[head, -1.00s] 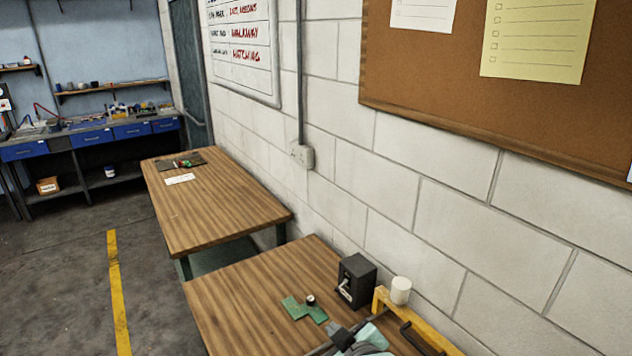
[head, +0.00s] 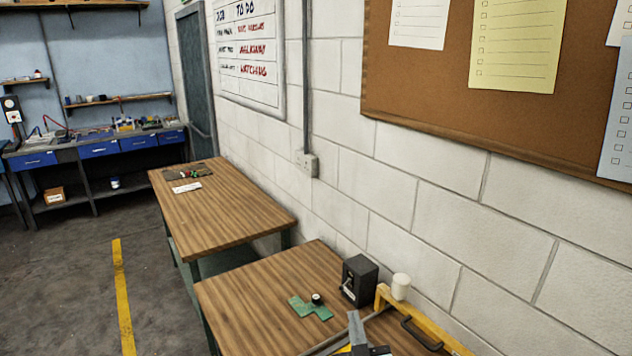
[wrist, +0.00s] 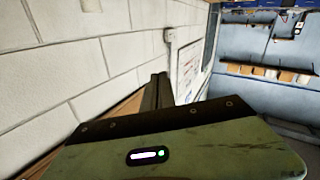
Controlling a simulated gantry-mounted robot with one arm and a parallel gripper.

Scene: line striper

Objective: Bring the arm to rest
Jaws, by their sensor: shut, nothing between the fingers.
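My gripper (wrist: 159,78) shows in the wrist view as two dark fingers close together, pointing away from the camera. It is shut and I see nothing held in it. The fingers point along the white block wall, with a strip of brown wood below and to the left. In the head view, grey, yellow and black parts at the bottom edge over the near table look like my arm, mostly cut off by the frame.
The near wooden table (head: 240,305) holds a green piece (head: 308,308), a black box (head: 359,280) and a yellow frame (head: 388,300) with a white cylinder (head: 400,286). A farther table (head: 220,215) stands behind. The block wall (head: 400,190) bounds the right.

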